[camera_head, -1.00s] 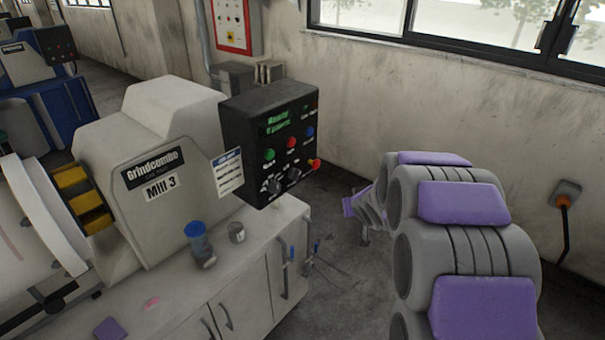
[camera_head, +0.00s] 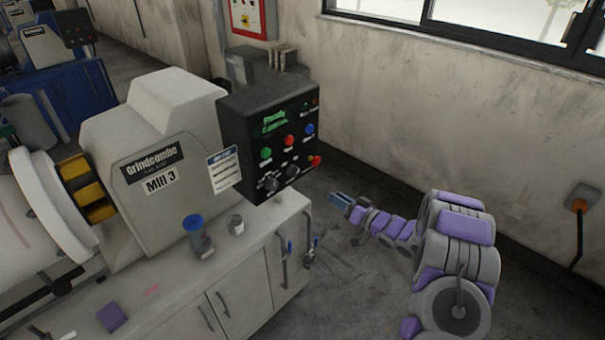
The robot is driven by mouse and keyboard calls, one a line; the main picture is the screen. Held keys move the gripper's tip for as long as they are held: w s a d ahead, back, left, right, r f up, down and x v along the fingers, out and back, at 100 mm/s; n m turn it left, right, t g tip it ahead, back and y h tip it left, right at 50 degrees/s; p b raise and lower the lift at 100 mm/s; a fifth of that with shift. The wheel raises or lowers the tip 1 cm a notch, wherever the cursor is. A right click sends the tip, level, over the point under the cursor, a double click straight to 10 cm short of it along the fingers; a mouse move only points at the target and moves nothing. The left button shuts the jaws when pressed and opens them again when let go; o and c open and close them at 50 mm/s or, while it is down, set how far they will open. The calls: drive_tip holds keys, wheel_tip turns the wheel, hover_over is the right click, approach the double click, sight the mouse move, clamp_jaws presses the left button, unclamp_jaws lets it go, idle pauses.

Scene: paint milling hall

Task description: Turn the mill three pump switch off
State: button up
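The Mill 3 machine (camera_head: 150,140) stands at the left, with a "Grindcombo" label and a "Mill 3" label. Its black control box (camera_head: 250,108) has a green lit display, green, red and blue buttons, and two dark rotary knobs, one of them here (camera_head: 271,184). A red button (camera_head: 315,161) sits at its right edge. The knob labels are too small to read, so I cannot tell which is the pump switch. My gripper (camera_head: 338,199) is to the right of the box and lower in the picture, apart from it. Its fingers are too small to judge.
A white cabinet (camera_head: 235,285) with pipes and blue-handled valves (camera_head: 290,246) is under the mill. A wall socket with cable (camera_head: 581,200) is at right.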

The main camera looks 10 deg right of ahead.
sight(294, 172)
drive_tip(key=b+x, duration=0.1)
drive_tip(key=x, duration=1.6)
drive_tip(key=shift+a+b, duration=0.35)
drive_tip(key=shift+a, duration=0.1)
drive_tip(key=shift+w, duration=0.1)
drive_tip(key=shift+c, duration=0.3)
drive_tip(key=shift+d, duration=0.15)
clamp_jaws()
